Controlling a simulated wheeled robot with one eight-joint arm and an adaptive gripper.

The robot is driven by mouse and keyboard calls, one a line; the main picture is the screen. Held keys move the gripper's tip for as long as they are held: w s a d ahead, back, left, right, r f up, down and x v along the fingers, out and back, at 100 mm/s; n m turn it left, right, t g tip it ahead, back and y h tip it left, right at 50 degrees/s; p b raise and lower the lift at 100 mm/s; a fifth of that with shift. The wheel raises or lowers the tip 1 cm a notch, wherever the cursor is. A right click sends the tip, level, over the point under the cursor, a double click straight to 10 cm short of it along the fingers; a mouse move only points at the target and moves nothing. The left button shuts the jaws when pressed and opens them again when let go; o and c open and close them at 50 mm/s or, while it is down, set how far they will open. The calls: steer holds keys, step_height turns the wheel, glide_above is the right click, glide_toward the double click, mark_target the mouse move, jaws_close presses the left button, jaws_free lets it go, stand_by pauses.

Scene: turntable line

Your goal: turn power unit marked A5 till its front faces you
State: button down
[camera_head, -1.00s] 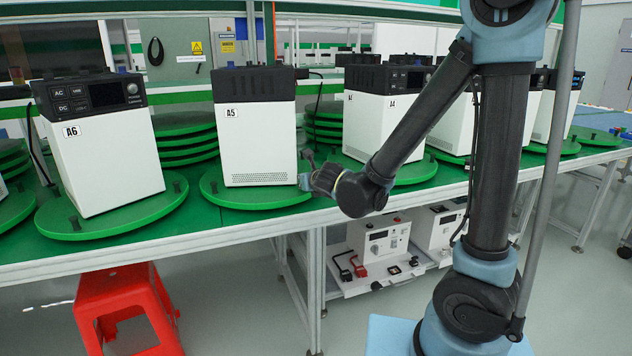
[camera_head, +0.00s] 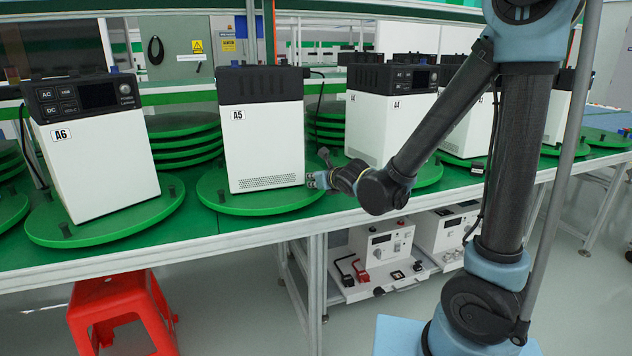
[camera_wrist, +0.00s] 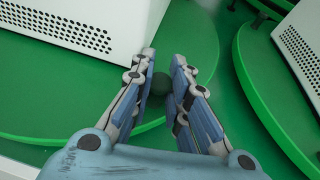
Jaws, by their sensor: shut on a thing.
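Power unit A5 (camera_head: 262,140) is a white box with a black top, upright on a green turntable disc (camera_head: 215,198). The face towards me is plain, with a vent grille low down; its control panel is out of sight. My gripper (camera_head: 314,180) is at the right edge of this disc, beside the unit. In the wrist view my gripper (camera_wrist: 163,65) has its fingers on either side of a dark peg (camera_wrist: 158,84) on the disc and is shut on it. The unit's vented corner (camera_wrist: 75,28) is left of the fingers, apart from them.
Unit A6 (camera_head: 110,160) stands on its own disc at left, panel showing. Unit A4 (camera_head: 375,130) stands on a disc close at right; that disc (camera_wrist: 262,85) borders the fingers' right side. A red stool (camera_head: 122,310) is below the table's front edge.

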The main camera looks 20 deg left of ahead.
steer(key=shift+w+a, duration=0.1)
stand_by(0.3)
steer(key=c, duration=1.5)
jaws_free()
steer(key=shift+c, duration=0.2)
steer(key=shift+d, duration=0.2)
steer(key=v, duration=1.1)
steer(key=shift+d, duration=0.3)
steer(key=shift+r, duration=0.1)
